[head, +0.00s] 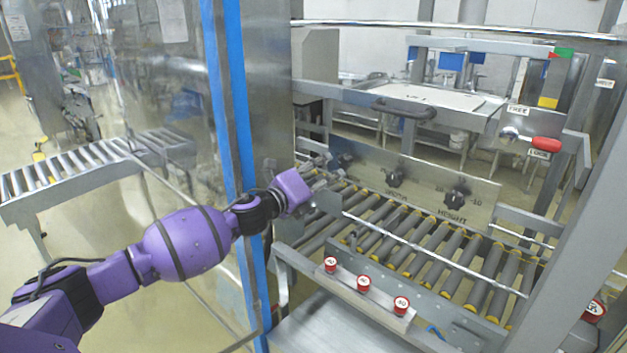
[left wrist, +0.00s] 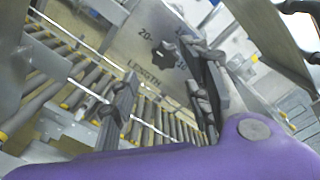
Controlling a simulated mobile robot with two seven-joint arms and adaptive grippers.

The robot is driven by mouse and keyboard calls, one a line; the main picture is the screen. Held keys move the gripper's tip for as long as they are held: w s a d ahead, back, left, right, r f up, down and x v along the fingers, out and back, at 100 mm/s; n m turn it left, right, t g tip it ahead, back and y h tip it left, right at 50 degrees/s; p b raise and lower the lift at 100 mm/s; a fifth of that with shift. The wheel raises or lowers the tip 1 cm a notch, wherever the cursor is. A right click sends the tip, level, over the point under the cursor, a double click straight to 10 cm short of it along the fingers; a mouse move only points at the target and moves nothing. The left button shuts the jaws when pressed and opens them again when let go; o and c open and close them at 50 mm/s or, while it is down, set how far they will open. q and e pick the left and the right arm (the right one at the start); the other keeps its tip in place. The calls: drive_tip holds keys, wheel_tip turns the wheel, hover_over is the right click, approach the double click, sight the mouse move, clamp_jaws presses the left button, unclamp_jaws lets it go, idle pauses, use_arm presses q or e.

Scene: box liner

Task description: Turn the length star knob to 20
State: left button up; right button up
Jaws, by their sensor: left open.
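The length star knob (left wrist: 165,55) is dark and sits on a grey metal panel (left wrist: 135,48) in the left wrist view. The word LENGTH is printed below it, and a "20" mark stands up and left of it. The knob's exact pointing direction is too blurred to read. My left gripper (left wrist: 160,68) is open and empty, one finger on each side of the knob in the picture; I cannot tell if either touches it. In the head view my left gripper (head: 326,178) is at the panel's left end and partly hides that area. My right gripper is not in view.
Two more star knobs, the width knob (head: 395,177) and the height knob (head: 456,199), are on the same panel. A roller conveyor (head: 420,245) runs in front, with a rail carrying red buttons (head: 364,283). A blue-edged clear guard (head: 232,110) stands beside my left arm.

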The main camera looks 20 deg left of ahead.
use_arm(q)
drive_tip(key=v, duration=0.4)
drive_tip(key=shift+s, duration=0.1)
idle(0.4)
drive_tip(key=s+d+f+n+g+y, duration=0.1)
drive_tip(key=s+d+f+n, duration=0.1)
drive_tip(key=s+f+n, duration=0.55)
drive_tip(key=s+d+f+n+g+y, duration=0.1)
drive_tip(key=s+d+f+n, duration=0.3)
drive_tip(key=f, duration=0.6)
drive_tip(key=s+f+n+g+y, duration=0.1)
drive_tip(key=s+f+n, duration=0.3)
drive_tip(key=f+n, duration=0.4)
drive_tip(key=s+f+n+g+y, duration=0.1)
drive_tip(key=s+f+n, duration=0.2)
drive_tip(key=s+f, duration=0.3)
drive_tip(key=s+d+f+n+g+y, duration=0.1)
drive_tip(key=s+f, duration=0.5)
drive_tip(key=s, duration=0.7)
drive_tip(key=s+d+f+n+g, duration=0.1)
drive_tip(key=s+f+n+g, duration=0.2)
drive_tip(key=s, duration=0.6)
wheel_tip(320, 180, down, 3)
drive_tip(key=shift+s+n+y, duration=0.35)
drive_tip(key=shift+n+y, duration=0.05)
drive_tip(key=shift+n, duration=0.85)
